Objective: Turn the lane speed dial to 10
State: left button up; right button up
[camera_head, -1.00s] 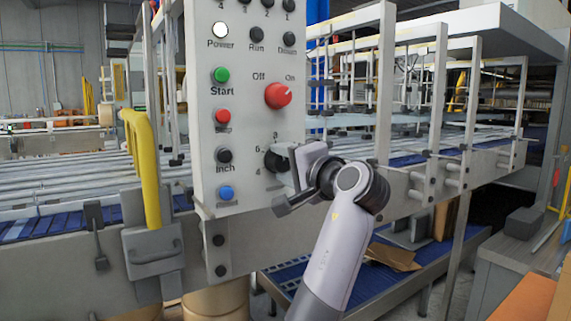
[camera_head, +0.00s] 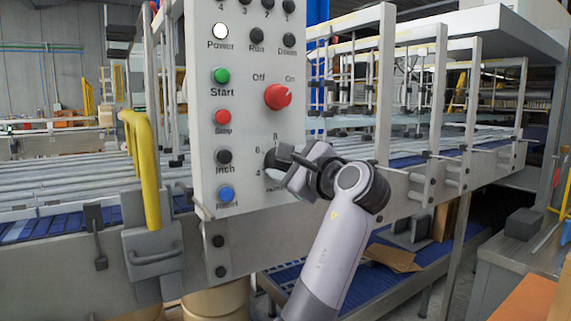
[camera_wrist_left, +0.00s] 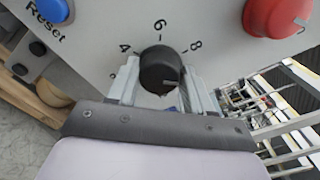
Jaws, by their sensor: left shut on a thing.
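The black lane speed dial (camera_head: 271,163) sits low on the light grey control panel, partly hidden by my left gripper (camera_head: 284,166). In the left wrist view the dial (camera_wrist_left: 160,66) stands between my two fingers, which are shut on its sides. The numbers 4, 6 and 8 show around it; a 10 is not visible. A small pale mark shows on the dial's face toward the right in that view. My right gripper is not in view.
The control panel (camera_head: 245,130) carries a red Off/On knob (camera_head: 277,96) above the dial and green Start (camera_head: 220,75), red Stop (camera_head: 222,116), black Inch (camera_head: 224,156) and blue Reset (camera_head: 226,194) buttons to its left. A yellow handle (camera_head: 147,175) stands left of the panel.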

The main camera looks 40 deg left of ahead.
pick_arm(q)
jog(key=shift+r+m, duration=0.1)
jog(key=shift+m, duration=1.6)
jog(key=o, duration=1)
jog(key=shift+o, duration=0.2)
jog(key=b+v, duration=0.1)
jog(key=v, duration=0.6)
jog(key=shift+b, duration=0.35)
